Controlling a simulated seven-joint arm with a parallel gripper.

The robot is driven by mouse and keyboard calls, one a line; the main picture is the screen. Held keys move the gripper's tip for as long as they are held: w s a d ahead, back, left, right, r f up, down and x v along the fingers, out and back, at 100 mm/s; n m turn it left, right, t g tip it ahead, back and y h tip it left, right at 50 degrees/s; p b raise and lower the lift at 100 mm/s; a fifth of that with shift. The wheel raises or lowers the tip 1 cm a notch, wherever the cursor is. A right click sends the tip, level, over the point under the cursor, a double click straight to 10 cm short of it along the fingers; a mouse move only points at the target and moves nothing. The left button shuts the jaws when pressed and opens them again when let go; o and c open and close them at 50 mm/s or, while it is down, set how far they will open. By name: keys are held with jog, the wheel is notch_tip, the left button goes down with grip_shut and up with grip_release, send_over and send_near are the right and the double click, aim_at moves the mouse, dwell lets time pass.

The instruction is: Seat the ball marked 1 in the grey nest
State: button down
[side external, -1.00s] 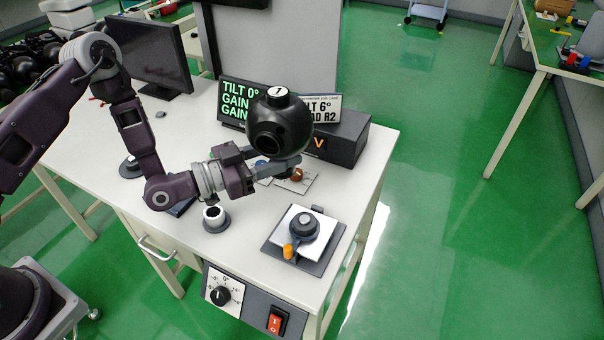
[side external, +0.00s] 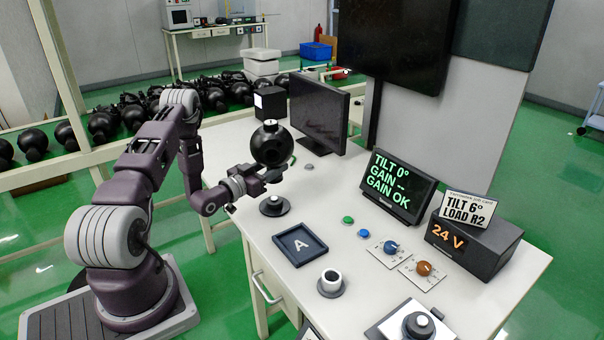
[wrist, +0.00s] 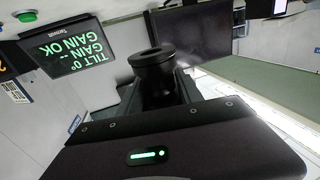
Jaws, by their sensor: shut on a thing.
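In the wrist view a dark stepped cylindrical part (wrist: 154,72) shows beyond my gripper. I cannot tell which is the grey nest.
A monitor (side external: 319,113) stands behind the ball. A blue tray (side external: 300,245) marked A lies on the table. A display (side external: 399,185), a 24 V box (side external: 476,248) and two dial plates stand to the right.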

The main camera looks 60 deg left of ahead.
jog(key=shift+s+a, duration=0.1)
send_over(274, 198)
jog(key=shift+f, duration=2.85)
jog(key=shift+f, duration=1.1)
jog(key=c, duration=0.7)
grip_release()
jog(key=v, duration=0.7)
